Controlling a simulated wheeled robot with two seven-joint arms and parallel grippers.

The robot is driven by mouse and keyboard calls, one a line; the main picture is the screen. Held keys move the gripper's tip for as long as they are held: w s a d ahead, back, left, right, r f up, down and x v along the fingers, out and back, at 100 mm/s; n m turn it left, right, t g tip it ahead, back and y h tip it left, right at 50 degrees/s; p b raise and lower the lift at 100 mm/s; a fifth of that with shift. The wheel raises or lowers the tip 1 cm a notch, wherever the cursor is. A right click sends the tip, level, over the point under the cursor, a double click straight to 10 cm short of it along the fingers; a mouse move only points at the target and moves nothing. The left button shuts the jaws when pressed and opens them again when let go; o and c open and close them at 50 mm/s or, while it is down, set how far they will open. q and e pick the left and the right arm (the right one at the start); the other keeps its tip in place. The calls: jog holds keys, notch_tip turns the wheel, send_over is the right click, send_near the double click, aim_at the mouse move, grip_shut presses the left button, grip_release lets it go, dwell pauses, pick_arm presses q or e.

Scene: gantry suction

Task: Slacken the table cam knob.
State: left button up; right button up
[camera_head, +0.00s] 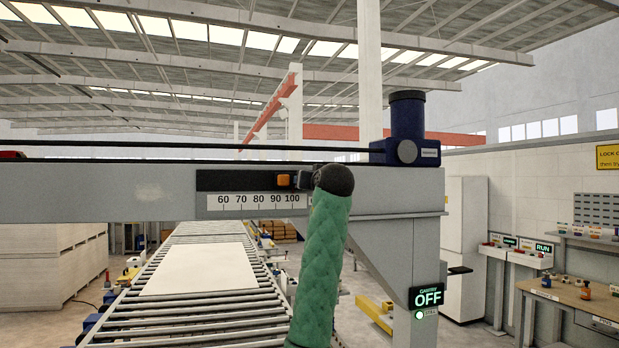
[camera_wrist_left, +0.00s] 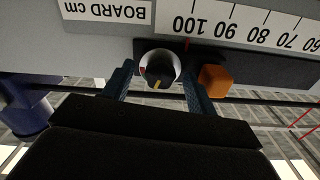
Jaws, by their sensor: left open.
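In the left wrist view the picture is upside down. My left gripper (camera_wrist_left: 158,82) is open, with one blue finger on each side of the knob; whether either finger touches it I cannot tell. In the head view my green-sleeved left arm rises from below to the beam, with the gripper (camera_head: 306,179) at the 100 end of the scale. The knob is hidden there. My right gripper is not in view.
An orange block (camera_head: 284,181) sits on the beam close beside the gripper; it also shows in the wrist view (camera_wrist_left: 213,80). The beam (camera_head: 100,195) ends at a post with a lit OFF sign (camera_head: 428,297). A roller conveyor (camera_head: 190,320) carries a pale board (camera_head: 200,270) below.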

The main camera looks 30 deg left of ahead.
pick_arm(q)
jog(key=shift+c, duration=0.3)
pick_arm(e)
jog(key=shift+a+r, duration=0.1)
pick_arm(q)
jog(key=shift+a, duration=0.1)
jog(key=c, duration=0.9)
pick_arm(e)
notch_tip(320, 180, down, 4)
jog(key=b, duration=0.4)
pick_arm(q)
jog(key=shift+w+r+n+b, duration=0.1)
jog(key=shift+n+b, duration=2.55)
jog(key=shift+n, duration=0.85)
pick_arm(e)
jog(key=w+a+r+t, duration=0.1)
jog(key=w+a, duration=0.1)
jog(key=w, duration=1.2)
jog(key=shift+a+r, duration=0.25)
pick_arm(q)
jog(key=o, duration=1)
jog(key=shift+c, duration=0.2)
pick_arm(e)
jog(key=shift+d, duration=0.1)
